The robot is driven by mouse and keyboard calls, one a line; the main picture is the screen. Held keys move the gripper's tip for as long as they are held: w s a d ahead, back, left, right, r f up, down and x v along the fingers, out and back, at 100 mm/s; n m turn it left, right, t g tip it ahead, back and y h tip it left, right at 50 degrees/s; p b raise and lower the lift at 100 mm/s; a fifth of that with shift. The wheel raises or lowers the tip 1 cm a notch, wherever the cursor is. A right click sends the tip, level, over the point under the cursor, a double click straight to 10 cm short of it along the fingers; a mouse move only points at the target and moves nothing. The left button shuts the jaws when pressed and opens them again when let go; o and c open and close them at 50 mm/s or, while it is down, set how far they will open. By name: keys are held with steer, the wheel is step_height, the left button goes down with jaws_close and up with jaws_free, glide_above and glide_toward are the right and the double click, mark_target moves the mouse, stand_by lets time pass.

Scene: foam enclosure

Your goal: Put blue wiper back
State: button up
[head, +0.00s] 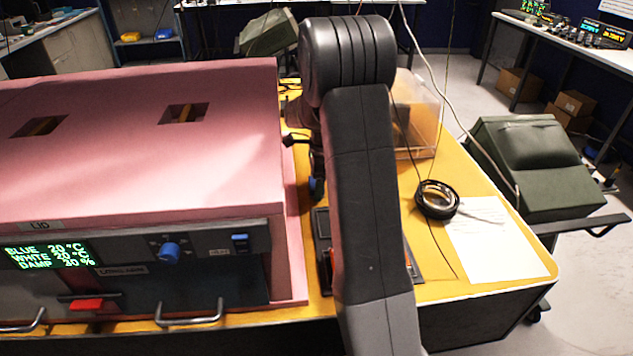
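No blue wiper can be made out in the head view. A small blue patch shows at the left edge of my arm, but I cannot tell what it belongs to. My arm stands upright across the middle of the view and hides what is behind it. My gripper is not visible. The pink foam enclosure (200,90) fills the left side, with its lid on and two square openings in the top. A dark tray (321,222) lies on the yellow table, mostly behind my arm, with something red-orange at its left side.
The enclosure's front panel has a lit display (48,255), a blue knob (169,252), a red tab (86,305) and metal handles. Right of my arm, the yellow table (440,285) holds a clear box (424,115), a black cable coil (437,199) and white paper (495,245).

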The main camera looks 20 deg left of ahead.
steer(key=shift+o, duration=0.8)
steer(key=shift+r, duration=0.1)
steer(key=shift+w+r, duration=0.1)
steer(key=shift+r, duration=0.15)
step_height(320, 180, up, 12)
steer(key=d, duration=0.1)
steer(key=shift+w+d+f+b, duration=0.15)
steer(key=shift+w+f+b, duration=0.05)
steer(key=shift+w+b, duration=0.1)
